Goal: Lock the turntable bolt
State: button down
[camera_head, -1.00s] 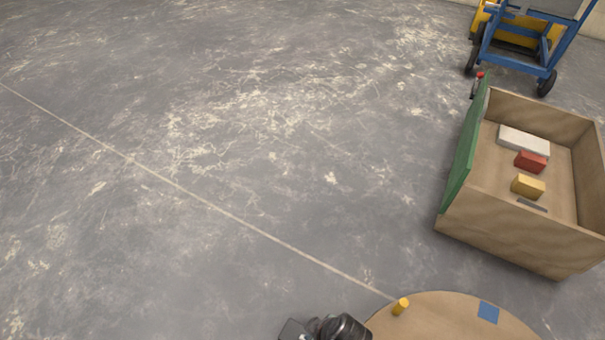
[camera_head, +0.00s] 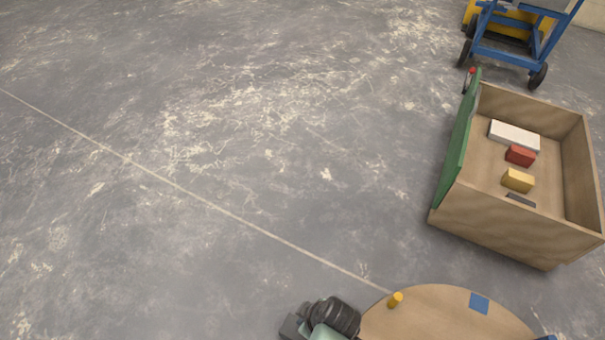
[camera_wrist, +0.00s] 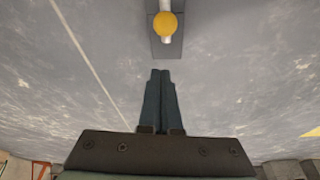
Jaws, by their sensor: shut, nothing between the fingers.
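The turntable (camera_head: 440,312) is a round tan disc at the bottom of the head view, cut off by the lower edge. An orange peg (camera_head: 395,299) stands near its left rim, and a blue square (camera_head: 479,303) lies on it. In the wrist view a round yellow knob (camera_wrist: 165,24) sits on a pale rod over a grey bracket (camera_wrist: 165,49); it looks like the bolt. My gripper (camera_wrist: 160,73) is shut and empty, its fingertips pointing toward the bracket and apart from the knob in the picture. The depth between them is hard to tell.
An open wooden box (camera_head: 500,222) with a green side panel (camera_head: 457,150) stands at right, holding white, red and yellow blocks. A blue cart (camera_head: 505,55) stands behind it. The grey floor (camera_head: 200,120) at left is clear.

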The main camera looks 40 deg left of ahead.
jog(key=p+v, duration=0.2)
jog(key=v, duration=0.2)
jog(key=shift+d+r, duration=0.15)
jog(key=shift+r, duration=0.2)
